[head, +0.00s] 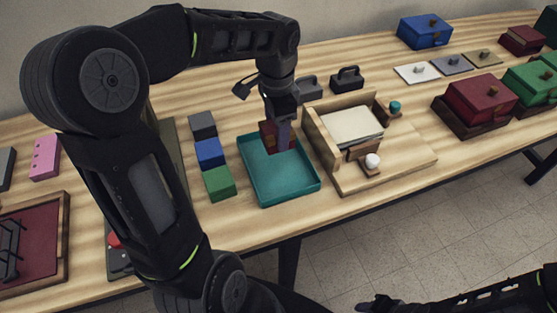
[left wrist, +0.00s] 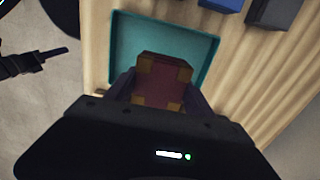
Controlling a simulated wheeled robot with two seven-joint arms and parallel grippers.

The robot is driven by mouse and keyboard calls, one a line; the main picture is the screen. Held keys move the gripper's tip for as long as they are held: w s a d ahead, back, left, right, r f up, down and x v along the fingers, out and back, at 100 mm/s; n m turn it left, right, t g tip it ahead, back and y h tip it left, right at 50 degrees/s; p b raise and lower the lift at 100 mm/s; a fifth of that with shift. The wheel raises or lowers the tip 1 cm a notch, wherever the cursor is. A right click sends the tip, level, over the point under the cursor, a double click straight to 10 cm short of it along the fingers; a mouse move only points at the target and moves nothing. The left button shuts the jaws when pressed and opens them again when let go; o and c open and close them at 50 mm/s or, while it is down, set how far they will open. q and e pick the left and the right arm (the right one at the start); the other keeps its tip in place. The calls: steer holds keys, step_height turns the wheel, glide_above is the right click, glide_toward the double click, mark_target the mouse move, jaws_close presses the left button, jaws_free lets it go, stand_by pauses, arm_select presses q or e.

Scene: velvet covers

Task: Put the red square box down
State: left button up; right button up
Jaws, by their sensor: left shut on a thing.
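The red square box (head: 266,132) has brownish-yellow corners and is in my left gripper (head: 279,138), over the far part of the teal tray (head: 296,190). In the left wrist view the red box (left wrist: 165,78) sits between the two fingers, with the teal tray (left wrist: 122,45) behind it. My left gripper is shut on it. The fingers hide part of the box in the head view, and I cannot tell whether its underside touches the tray floor. My right gripper (head: 378,303) shows dimly at the bottom edge, away from the table; its jaws are unclear.
Green (head: 219,183), blue (head: 209,153) and dark grey (head: 202,125) blocks stand in a row left of the tray. A wooden holder (head: 322,140) with pale sheets stands close on its right. The tray's near part is bare.

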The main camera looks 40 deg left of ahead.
arm_select(q)
step_height(320, 180, down, 6)
steer(key=shift+r, duration=0.2)
steer(key=shift+f, duration=1.85)
steer(key=shift+f, duration=0.15)
steer(key=o, duration=1.4)
steer(key=shift+o, duration=0.2)
step_height(320, 180, up, 12)
steer(key=shift+r, duration=0.15)
